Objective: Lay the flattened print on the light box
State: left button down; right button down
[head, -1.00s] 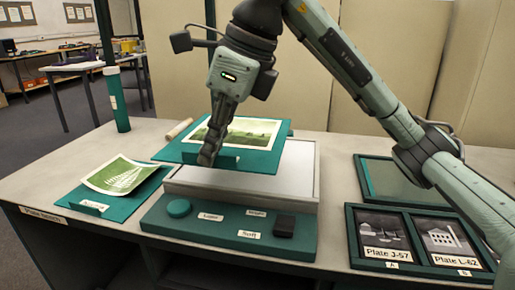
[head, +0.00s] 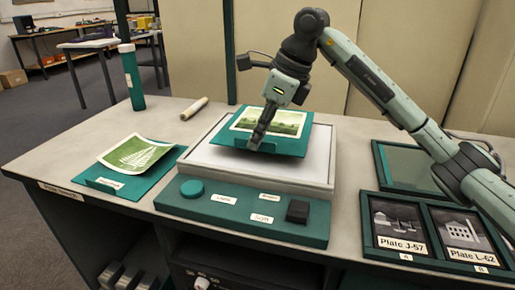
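The flattened print (head: 285,123), a green landscape with a pale border, lies on a teal carrier board (head: 293,143). The board is above the back part of the light box (head: 310,177), whose pale top shows in front and to the right; I cannot tell how large the gap is. My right gripper (head: 257,139) comes down over the board's front edge and appears shut on its small front lip. The fingers cover a little of the print's front left part. My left gripper is not in view.
Left of the light box, a curled green print (head: 136,153) lies on another teal board (head: 150,178). Framed plates (head: 398,225) fill the right side.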

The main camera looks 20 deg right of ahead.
notch_tip(320, 180, down, 3)
jog(key=shift+r, duration=0.15)
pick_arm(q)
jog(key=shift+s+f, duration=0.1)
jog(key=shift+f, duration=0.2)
pick_arm(e)
jog(key=shift+f, duration=0.3)
jog(key=c, duration=2.1)
grip_release()
jog(key=o, duration=0.4)
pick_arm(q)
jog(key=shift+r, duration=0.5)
